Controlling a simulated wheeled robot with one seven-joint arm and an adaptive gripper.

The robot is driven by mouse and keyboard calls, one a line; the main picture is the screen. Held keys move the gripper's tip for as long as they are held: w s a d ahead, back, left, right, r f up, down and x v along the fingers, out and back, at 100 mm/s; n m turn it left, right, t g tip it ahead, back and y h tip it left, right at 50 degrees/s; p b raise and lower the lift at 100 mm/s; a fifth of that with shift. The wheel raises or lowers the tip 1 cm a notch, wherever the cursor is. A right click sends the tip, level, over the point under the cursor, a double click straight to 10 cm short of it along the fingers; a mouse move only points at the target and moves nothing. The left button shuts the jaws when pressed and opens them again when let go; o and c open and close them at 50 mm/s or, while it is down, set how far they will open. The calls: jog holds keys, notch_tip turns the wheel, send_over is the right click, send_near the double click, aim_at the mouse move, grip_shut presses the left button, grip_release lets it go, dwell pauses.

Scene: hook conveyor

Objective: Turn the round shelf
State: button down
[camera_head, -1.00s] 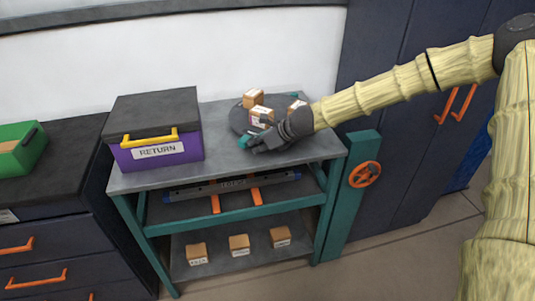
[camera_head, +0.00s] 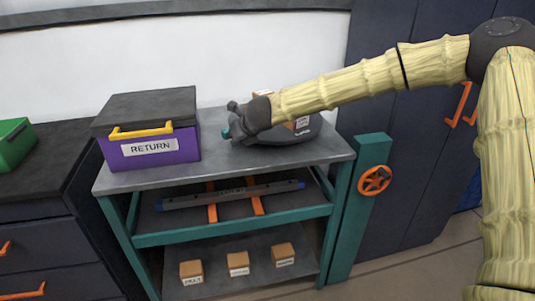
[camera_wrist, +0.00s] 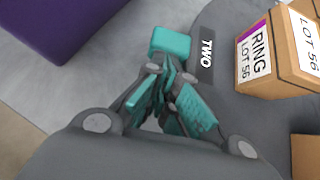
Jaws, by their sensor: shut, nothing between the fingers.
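The round shelf (camera_head: 282,136) is a dark grey disc on top of the bench, with small cardboard boxes on it. In the wrist view, its grey surface (camera_wrist: 218,100) carries a label reading TWO, and a teal tab (camera_wrist: 171,42) shows at its edge. A box marked RING, LOT 56 (camera_wrist: 254,58) stands on the disc. My gripper (camera_head: 229,133) is at the disc's left edge; my forearm hides part of the disc and boxes. In the wrist view, its teal fingers (camera_wrist: 168,80) are shut and empty, close beside the tab; contact is unclear.
A purple RETURN box (camera_head: 150,146) with a dark lid stands left on the bench (camera_head: 215,172). A post with an orange handwheel (camera_head: 374,180) is at the bench's right. Small boxes (camera_head: 238,263) sit on the low shelf. Bare bench top lies in front of the disc.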

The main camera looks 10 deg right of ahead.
aim_at(226, 131)
jog(key=w+a+m, duration=0.1)
jog(key=w+m+h+b, duration=0.1)
jog(key=w, duration=0.1)
jog(key=w+a+h+b, duration=0.1)
jog(key=shift+w+a+m+t, duration=0.3)
jog(key=shift+m, duration=0.1)
jog(key=shift+w+a+m+h, duration=0.15)
jog(key=shift+w+m+h, duration=0.25)
jog(key=shift+w, duration=0.25)
jog(key=shift+w+a+m+h, duration=0.15)
jog(key=shift+w+m+h, duration=0.2)
jog(key=shift+w, duration=0.25)
jog(key=shift+r, duration=0.1)
jog(key=shift+w+b, duration=0.1)
jog(key=shift+b, duration=0.2)
